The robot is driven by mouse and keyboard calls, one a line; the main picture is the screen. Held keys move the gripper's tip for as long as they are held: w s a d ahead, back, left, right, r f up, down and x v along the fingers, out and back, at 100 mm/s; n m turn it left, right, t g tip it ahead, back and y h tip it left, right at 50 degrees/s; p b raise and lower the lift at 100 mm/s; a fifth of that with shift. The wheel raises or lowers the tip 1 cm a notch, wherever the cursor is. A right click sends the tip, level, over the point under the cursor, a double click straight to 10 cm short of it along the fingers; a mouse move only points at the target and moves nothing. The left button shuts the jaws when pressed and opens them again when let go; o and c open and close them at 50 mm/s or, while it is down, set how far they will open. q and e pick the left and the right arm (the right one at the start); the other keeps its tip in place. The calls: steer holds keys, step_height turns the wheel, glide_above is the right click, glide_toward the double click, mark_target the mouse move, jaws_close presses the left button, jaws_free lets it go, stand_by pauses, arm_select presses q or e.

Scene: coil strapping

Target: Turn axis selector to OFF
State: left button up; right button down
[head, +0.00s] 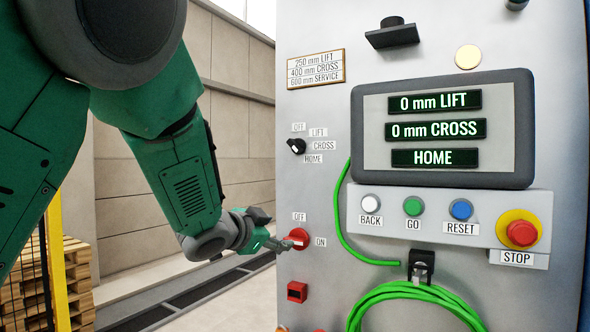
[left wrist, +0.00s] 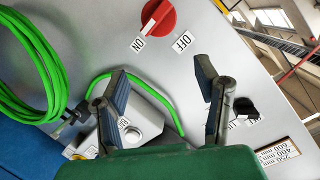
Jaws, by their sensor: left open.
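The axis selector (head: 297,146) is a small black knob on the grey panel, with OFF, LIFT, CROSS and HOME labels around it. Its exact pointing is too small to tell; the display reads HOME. My left gripper (head: 274,230) is open and empty, below the selector and close to the red ON/OFF switch (head: 299,239). My right gripper is not in view.
The display (head: 445,129) and buttons, with the red STOP button (head: 521,233), are to the right. A green cable (head: 342,215) runs beside the selector and coils below (head: 410,295). A black bracket (head: 391,33) juts out above. Wooden pallets (head: 75,275) stand far left.

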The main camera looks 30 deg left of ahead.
mark_target(292, 147)
arm_select(q)
step_height(292, 147, up, 19)
steer(key=s+a+m+t+p, duration=0.2)
steer(key=s+t, duration=0.1)
steer(key=w, duration=0.4)
steer(key=w+p, duration=0.1)
steer(key=w, duration=0.9)
steer(key=shift+w+f+p, duration=0.15)
steer(key=shift+f+p, duration=0.1)
steer(key=shift+p, duration=0.15)
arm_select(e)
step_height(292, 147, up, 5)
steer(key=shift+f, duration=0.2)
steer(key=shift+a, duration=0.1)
arm_select(q)
steer(key=c, duration=1.1)
